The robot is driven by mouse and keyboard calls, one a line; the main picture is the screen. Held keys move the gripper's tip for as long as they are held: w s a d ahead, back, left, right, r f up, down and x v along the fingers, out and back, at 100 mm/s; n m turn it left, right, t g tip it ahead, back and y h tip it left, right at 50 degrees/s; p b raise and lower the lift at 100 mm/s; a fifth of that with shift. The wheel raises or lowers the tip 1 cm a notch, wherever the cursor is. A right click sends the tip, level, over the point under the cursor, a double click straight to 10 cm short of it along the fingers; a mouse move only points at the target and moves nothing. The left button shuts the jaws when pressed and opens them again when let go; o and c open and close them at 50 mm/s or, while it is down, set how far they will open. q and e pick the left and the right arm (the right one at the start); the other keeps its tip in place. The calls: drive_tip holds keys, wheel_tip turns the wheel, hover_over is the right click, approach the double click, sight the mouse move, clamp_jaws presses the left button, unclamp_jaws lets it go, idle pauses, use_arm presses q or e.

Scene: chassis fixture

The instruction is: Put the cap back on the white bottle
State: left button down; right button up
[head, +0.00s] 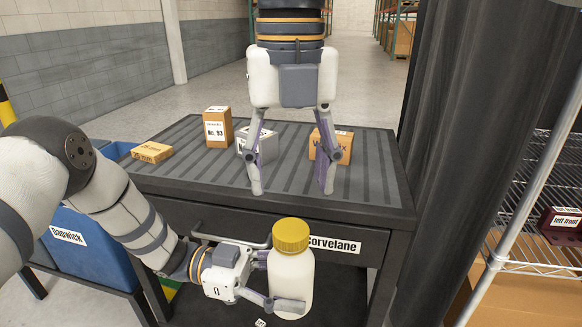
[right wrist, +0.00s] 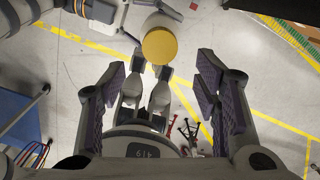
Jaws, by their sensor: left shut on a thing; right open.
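The white bottle (head: 291,283) is upright in front of the dark cart, in the lower middle of the head view. The yellow cap (head: 291,235) sits on its top; I cannot tell whether it is screwed tight. My left gripper (head: 284,284) is shut on the bottle's body, from the left. My right gripper (head: 292,190) is open and empty, fingers pointing down, above and behind the cap in the head view. Its spread fingers (right wrist: 160,80) also show in the right wrist view, apart from the cap.
The dark ribbed cart top (head: 200,175) carries an orange box lying flat (head: 152,152), an upright box (head: 217,127), a grey box (head: 262,143) and another orange box (head: 342,145). Blue bins (head: 85,250) stand left. A dark curtain (head: 460,120) and wire shelf (head: 545,262) are right.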

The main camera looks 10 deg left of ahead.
sight(291, 229)
wheel_tip(291, 229, down, 8)
idle(0.5)
drive_tip(key=shift+c, duration=0.2)
